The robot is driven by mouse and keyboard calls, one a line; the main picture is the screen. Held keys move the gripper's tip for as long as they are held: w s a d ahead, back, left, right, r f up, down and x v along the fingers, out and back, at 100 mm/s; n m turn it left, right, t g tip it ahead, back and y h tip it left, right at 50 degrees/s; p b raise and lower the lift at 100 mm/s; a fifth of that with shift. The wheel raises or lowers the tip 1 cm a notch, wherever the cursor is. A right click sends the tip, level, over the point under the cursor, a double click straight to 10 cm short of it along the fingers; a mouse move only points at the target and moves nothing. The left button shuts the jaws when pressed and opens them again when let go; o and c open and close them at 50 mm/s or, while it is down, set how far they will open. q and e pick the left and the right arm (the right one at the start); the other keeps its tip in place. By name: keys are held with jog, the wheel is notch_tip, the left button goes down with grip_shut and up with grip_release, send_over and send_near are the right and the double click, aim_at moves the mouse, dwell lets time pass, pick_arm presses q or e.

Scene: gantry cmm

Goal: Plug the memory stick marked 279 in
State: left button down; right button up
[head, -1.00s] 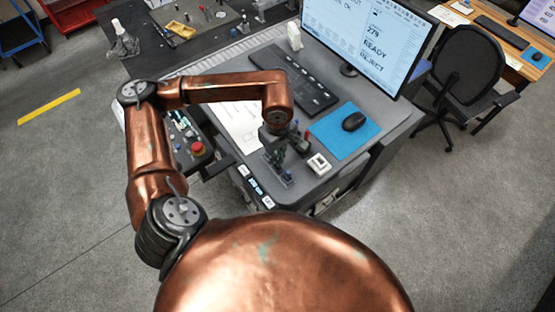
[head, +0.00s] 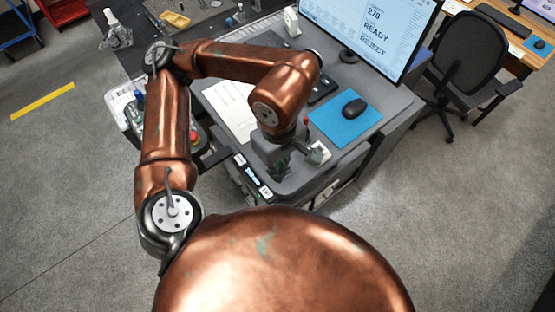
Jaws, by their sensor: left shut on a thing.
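My left gripper (head: 304,153) points down at the front of the grey desk, beside a small white block (head: 321,155). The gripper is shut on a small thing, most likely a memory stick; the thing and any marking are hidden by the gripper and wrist. I cannot tell whether it touches the white block. The monitor (head: 376,32) shows 279, READY and REJECT. Small labelled pieces (head: 252,174) sit along the desk's front edge, too small to read. My right gripper is not in view.
A blue mat (head: 335,119) with a black mouse (head: 354,107) lies behind the white block. A white sheet (head: 232,108) and a partly covered keyboard (head: 322,88) lie farther back. A control box with a red button is left of the desk. An office chair (head: 465,60) stands to the right.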

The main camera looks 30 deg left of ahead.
pick_arm(q)
jog(key=shift+s, duration=0.1)
jog(key=shift+r, duration=0.15)
jog(key=shift+r+p, duration=0.65)
jog(key=shift+r, duration=1)
